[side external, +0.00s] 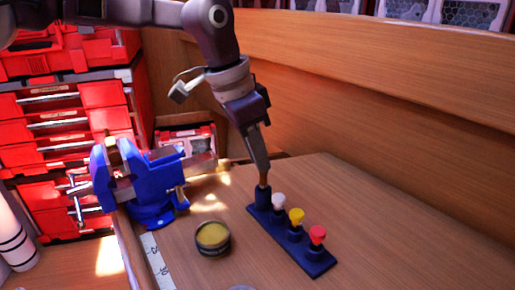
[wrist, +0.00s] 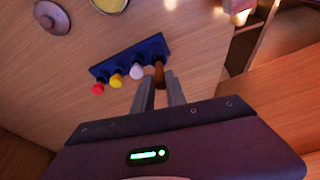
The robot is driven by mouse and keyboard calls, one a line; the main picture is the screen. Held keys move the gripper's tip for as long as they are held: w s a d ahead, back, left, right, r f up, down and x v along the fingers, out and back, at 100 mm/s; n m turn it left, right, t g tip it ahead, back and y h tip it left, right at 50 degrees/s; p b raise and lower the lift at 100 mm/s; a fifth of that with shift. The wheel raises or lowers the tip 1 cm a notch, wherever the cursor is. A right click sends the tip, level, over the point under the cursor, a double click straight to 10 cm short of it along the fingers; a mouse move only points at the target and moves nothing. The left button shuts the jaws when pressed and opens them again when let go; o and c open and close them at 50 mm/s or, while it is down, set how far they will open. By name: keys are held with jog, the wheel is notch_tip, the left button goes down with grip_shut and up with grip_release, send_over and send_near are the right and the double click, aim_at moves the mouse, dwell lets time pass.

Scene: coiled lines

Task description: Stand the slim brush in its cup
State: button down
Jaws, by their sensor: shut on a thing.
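The slim brush shows as a short brown piece (side external: 264,183) below my fingertips in the side external view, and as a brown piece (wrist: 159,72) in the wrist view. My gripper (side external: 262,170) is shut on it from above. The brush is roughly upright over the dark blue cup (side external: 262,199) at the far end of a blue rack (side external: 283,243). Its lower end meets or enters the cup; how deep it sits is hidden. The rack also shows in the wrist view (wrist: 128,58). My fingertips (wrist: 160,88) also show there.
White (side external: 278,199), yellow (side external: 296,215) and red (side external: 317,233) topped pieces stand in the rack beside the brush. A round tin (side external: 212,239) with yellow contents lies left of it. A blue vise (side external: 150,190) and red drawers (side external: 65,130) stand further left. Bench is clear at right.

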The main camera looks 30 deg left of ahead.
jog(key=shift+f, duration=1.2)
jog(key=c, duration=1.3)
grip_release()
notch_tip(320, 180, up, 6)
jog(key=shift+r, duration=0.1)
jog(key=v, duration=0.7)
